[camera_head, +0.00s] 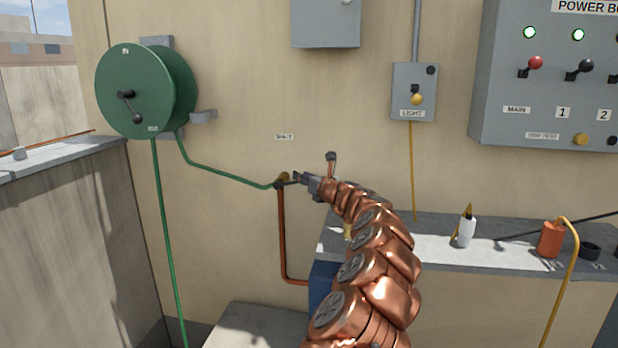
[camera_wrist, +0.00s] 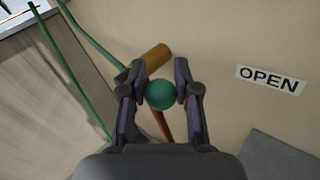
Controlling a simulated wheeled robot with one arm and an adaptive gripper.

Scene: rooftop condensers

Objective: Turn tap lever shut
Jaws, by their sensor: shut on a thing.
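The tap is a small brass body (camera_head: 284,177) on the wall, where the green hose meets a copper pipe; it also shows in the wrist view (camera_wrist: 152,59). A round green knob (camera_wrist: 161,95), which looks like the end of the tap lever, sits between my two fingers in the wrist view. My gripper (camera_head: 297,179) reaches the tap from the right in the head view, and its fingers (camera_wrist: 160,80) are shut on the knob. The rest of the lever is mostly hidden. An OPEN label (camera_wrist: 270,79) is right of my fingers in the wrist view. A SHUT label (camera_head: 284,136) is above the tap.
A green hose reel (camera_head: 140,92) hangs at the left, its hose running to the tap. A copper pipe (camera_head: 283,240) drops below the tap. A grey ledge (camera_head: 440,255) holds a white bottle (camera_head: 466,231) and an orange container (camera_head: 550,239). A power box (camera_head: 550,80) is at right.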

